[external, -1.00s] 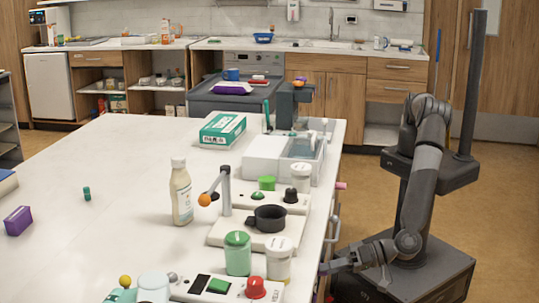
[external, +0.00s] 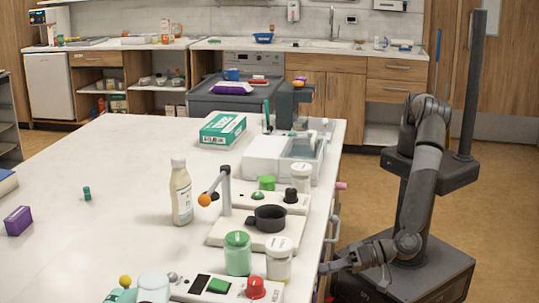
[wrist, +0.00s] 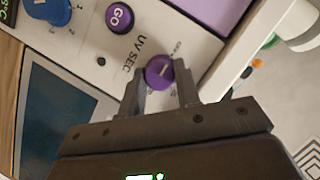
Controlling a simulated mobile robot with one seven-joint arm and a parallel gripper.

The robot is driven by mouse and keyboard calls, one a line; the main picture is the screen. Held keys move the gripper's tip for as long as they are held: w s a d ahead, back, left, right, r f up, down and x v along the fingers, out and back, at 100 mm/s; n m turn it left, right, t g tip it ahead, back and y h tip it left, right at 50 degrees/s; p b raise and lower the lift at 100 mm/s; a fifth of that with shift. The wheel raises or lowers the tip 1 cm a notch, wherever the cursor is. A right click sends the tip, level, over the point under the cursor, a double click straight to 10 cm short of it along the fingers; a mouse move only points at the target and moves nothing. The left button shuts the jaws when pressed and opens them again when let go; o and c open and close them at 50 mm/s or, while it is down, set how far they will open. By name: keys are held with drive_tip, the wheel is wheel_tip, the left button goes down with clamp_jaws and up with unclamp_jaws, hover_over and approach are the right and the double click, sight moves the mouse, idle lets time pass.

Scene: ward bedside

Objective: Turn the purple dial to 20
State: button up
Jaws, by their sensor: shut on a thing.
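The purple dial (wrist: 159,71) shows in the wrist view on a white panel (wrist: 190,40) marked "UV SEC". It has a pale pointer line, and the scale figures around it are too small or hidden to read. My gripper (wrist: 160,84) is shut on the dial, with one finger on each side of it. In the external view my gripper (external: 328,267) is at the table's right side, low by its front edge; the dial is hidden there.
In the wrist view a purple GO button (wrist: 120,17) and a blue knob (wrist: 48,8) are on the same panel, and a dark screen (wrist: 60,110) lies at left. In the external view the white table (external: 110,190) carries a bottle (external: 181,195), jars and a red knob (external: 256,287).

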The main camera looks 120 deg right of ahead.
drive_tip(key=shift+f+m+t+h, duration=0.2)
drive_tip(key=shift+m+t+h, duration=0.75)
drive_tip(key=shift+m, duration=3.2)
drive_tip(key=shift+f+m+t+h, duration=0.35)
drive_tip(key=shift+m+h, duration=0.9)
drive_tip(key=shift+m, duration=2.85)
drive_tip(key=shift+f+m+t+h, duration=0.1)
drive_tip(key=shift+m+t+h, duration=0.9)
drive_tip(key=shift+m, duration=3.15)
drive_tip(key=shift+m+h, duration=0.3)
drive_tip(key=o, duration=1)
drive_tip(key=shift+w+a+r, duration=0.1)
drive_tip(key=shift+r, duration=0.05)
